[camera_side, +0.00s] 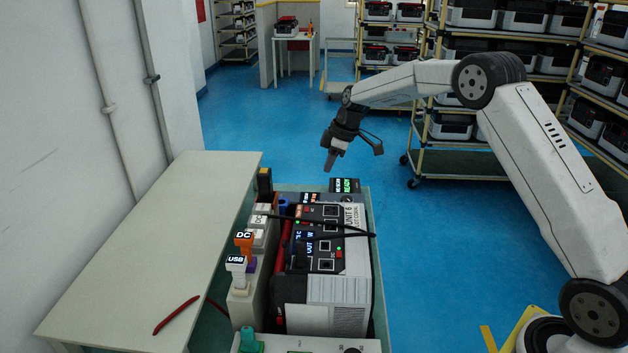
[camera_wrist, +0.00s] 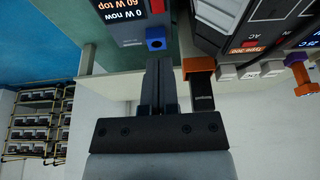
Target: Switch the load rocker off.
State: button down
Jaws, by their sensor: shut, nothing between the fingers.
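I cannot make out the load rocker for certain in either view. In the wrist view a dark grey box (camera_wrist: 112,26) has a display reading "0 W now" and "60 W top", with a blue socket (camera_wrist: 156,44) at its lower edge. My gripper (camera_wrist: 160,62) is shut and empty, its fingertips just below that socket in the picture; I cannot tell whether they touch. In the side view my gripper (camera_side: 329,168) hangs above the far end of the equipment, pointing down, close over a small box with a green display (camera_side: 345,186).
A power unit marked "UNIT 6" (camera_side: 325,288) carries black cables across its top. Orange "DC" (camera_side: 244,243) and white "USB" (camera_side: 236,266) plugs stand in a row to its left.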

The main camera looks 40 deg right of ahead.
jog(key=shift+w+a+r, duration=0.25)
jog(key=shift+w+a, duration=0.15)
jog(key=shift+w, duration=0.3)
jog(key=shift+f, duration=0.15)
jog(key=x, duration=1.2)
jog(key=shift+s+f, duration=0.1)
jog(key=shift+f, duration=0.75)
jog(key=shift+f, duration=0.1)
